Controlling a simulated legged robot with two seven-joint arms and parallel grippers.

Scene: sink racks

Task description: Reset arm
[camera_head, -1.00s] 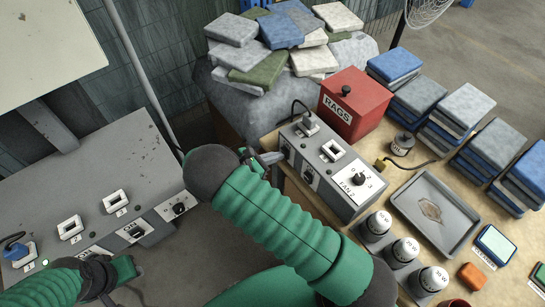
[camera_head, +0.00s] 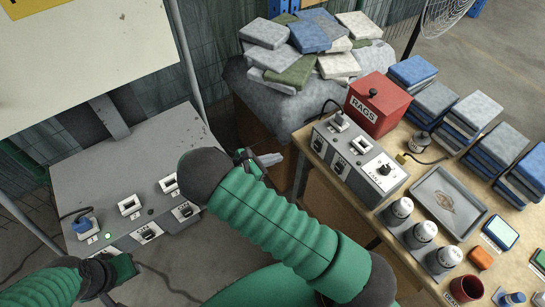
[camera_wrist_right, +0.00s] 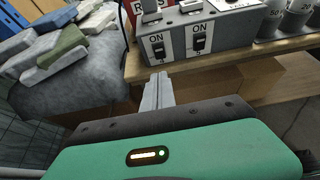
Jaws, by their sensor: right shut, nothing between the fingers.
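My right gripper (camera_head: 270,159) is shut and empty, in front of and left of the grey switch box (camera_head: 375,180) on the wooden table. It touches nothing that I can see. In the right wrist view its closed grey fingers (camera_wrist_right: 158,95) point up toward the table edge below the switch box (camera_wrist_right: 225,35), whose two black switches sit under ON labels. My left gripper (camera_head: 115,275) is at the lower left, in front of the other grey switch panel (camera_head: 80,170); its fingers are too small and dark to tell open from shut.
A red RAGS box (camera_head: 375,110) stands behind the switch box. A heap of folded cloths (camera_head: 310,45) lies on a covered stand. Folded stacks, a metal tray (camera_head: 440,232) and white-topped weights (camera_head: 422,232) fill the right table. The floor between the two stations is clear.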

